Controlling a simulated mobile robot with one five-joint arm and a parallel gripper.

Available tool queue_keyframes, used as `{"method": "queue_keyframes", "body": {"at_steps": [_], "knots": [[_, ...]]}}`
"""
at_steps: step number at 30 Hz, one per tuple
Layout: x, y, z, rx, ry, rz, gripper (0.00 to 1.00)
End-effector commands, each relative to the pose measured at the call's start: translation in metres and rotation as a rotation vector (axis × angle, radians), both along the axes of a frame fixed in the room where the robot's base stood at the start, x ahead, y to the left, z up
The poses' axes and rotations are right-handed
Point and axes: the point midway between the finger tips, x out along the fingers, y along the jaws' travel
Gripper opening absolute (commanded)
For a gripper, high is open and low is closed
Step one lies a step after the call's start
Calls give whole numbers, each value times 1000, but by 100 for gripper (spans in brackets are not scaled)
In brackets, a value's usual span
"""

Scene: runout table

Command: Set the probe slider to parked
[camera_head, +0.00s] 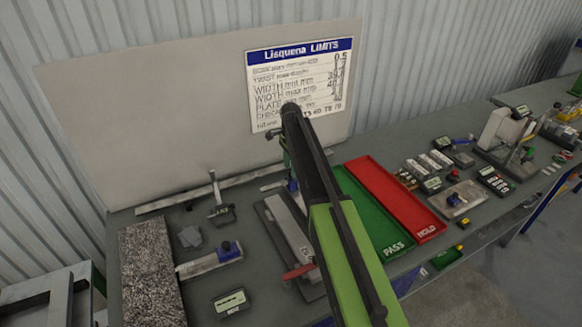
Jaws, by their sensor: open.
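I cannot identify the probe slider with certainty. A long grey fixture (287,222) with a raised rail lies on the bench in the middle, and a red lever (298,271) sticks out near its front end. My green and black arm crosses in front of the fixture and hides its right side. A separate grey bar with a blue knob (226,248) lies to the left of the fixture. My gripper's fingers do not show; they seem hidden behind my arm.
A green PASS tray (375,215) and a red HOLD tray (394,196) lie right of my arm. A granite block (150,270) stands at the left. A small display box (231,302) lies near the front edge. A limits sign (300,80) hangs on the back panel.

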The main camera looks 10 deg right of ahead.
Motion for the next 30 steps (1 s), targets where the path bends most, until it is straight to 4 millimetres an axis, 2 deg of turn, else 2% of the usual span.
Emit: {"method": "queue_keyframes", "body": {"at_steps": [1,18,23,30], "knots": [[0,0,18,0,0,0,48],[0,-1,142,0,-1,-2,48],[0,-2,158,1,-2,-2,48],[0,-2,157,1,-2,-2,48]]}}
